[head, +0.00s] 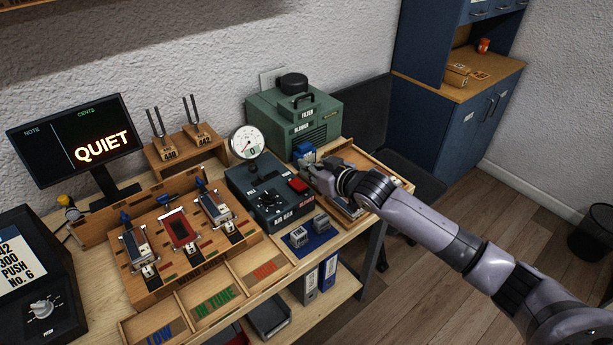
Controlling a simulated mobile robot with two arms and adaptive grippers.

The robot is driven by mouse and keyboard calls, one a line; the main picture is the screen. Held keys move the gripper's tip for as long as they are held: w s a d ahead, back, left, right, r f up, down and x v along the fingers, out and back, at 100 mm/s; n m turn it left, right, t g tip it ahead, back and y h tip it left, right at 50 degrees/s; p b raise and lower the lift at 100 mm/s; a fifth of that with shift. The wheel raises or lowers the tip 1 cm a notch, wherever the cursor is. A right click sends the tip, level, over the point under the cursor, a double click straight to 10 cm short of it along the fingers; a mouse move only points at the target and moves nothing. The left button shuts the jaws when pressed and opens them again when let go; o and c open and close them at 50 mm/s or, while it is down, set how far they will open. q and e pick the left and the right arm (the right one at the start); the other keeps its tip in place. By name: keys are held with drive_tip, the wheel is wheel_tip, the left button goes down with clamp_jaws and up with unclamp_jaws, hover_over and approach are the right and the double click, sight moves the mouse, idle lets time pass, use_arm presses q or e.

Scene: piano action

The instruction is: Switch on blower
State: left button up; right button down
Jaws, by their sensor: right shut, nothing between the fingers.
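The green blower (275,120), labelled FILTER and BLOWER, stands at the back of the bench against the wall. In front of it is a dark control box (245,185) with a black knob and a red rocker or button (298,184) on its right part. A round white gauge (247,142) stands behind this box, its display showing 0. My right gripper (308,171) is shut and empty, just behind and right of the red control. Whether its fingertips touch anything I cannot tell. My left gripper is out of view.
A screen (75,150) reads QUIET. Tuning forks (197,117) stand on a wooden block. A wooden rack (175,262) holds several reed devices, with sorting trays (210,297) in front. Small grey blocks (299,237) sit on a blue mat. A wooden tray lies under my right arm.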

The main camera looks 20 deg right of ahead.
sight(296, 181)
drive_tip(key=shift+x, duration=0.85)
drive_tip(key=f, duration=0.2)
drive_tip(key=shift+s+d+f+p, duration=0.1)
drive_tip(key=shift+s+f+p, duration=0.2)
drive_tip(key=shift+f+p, duration=0.1)
drive_tip(key=shift+s+d+f, duration=0.1)
drive_tip(key=shift+s+f, duration=0.05)
drive_tip(key=shift+f, duration=0.35)
drive_tip(key=shift+f, duration=0.3)
drive_tip(key=shift+s+f+b, duration=0.25)
drive_tip(key=shift+f+b, duration=0.15)
drive_tip(key=shift+f, duration=0.35)
drive_tip(key=shift+r+p, duration=0.3)
drive_tip(key=shift+r, duration=0.15)
drive_tip(key=shift+r+p, duration=0.85)
